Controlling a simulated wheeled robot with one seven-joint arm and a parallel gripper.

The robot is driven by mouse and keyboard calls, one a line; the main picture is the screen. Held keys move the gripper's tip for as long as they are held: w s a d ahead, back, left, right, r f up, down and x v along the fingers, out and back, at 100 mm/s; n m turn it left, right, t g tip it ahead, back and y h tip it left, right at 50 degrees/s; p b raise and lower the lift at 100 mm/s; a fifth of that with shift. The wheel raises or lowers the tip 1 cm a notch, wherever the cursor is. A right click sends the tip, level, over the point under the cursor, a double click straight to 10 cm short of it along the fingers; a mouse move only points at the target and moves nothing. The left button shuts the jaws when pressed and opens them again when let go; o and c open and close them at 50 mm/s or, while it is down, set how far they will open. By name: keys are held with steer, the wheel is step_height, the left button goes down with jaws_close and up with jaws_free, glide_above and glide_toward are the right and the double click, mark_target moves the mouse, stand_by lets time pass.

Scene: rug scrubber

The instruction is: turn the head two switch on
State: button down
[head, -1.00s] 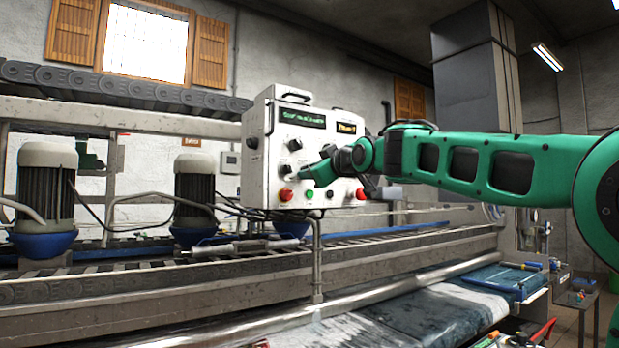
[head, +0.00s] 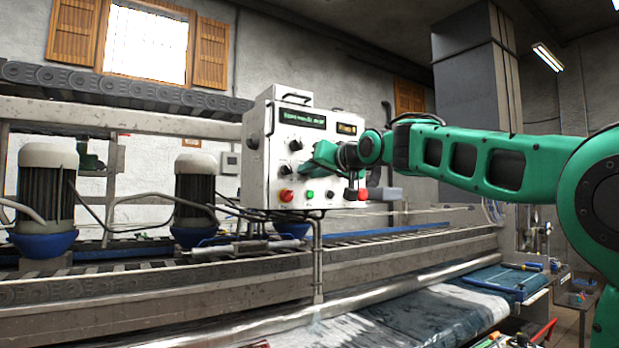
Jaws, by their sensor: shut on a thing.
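A white control box (head: 262,160) stands on a post above the conveyor. Its front carries two lit displays, dark knobs and coloured buttons. One dark knob (head: 296,145) sits just above and left of my gripper, and another (head: 283,170) is lower left. My green gripper (head: 308,166) is at the middle of the panel, pointing left, and is shut on a small switch there. The hand hides that switch and nearby controls. Labels are too small to read, so I cannot tell which switch is the head two switch.
A red button (head: 286,195) and a green button (head: 310,194) lie below my gripper. Another red button (head: 351,194) is at the lower right. Two motors (head: 196,188) (head: 47,190) stand left of the box. The conveyor frame (head: 150,290) runs below.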

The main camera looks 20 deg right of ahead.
steer(key=shift+d+m, duration=0.1)
steer(key=shift+m, duration=0.8)
steer(key=c, duration=1.5)
jaws_free()
steer(key=shift+d, duration=0.1)
steer(key=shift+c, duration=0.2)
steer(key=v, duration=1)
steer(key=shift+s, duration=0.2)
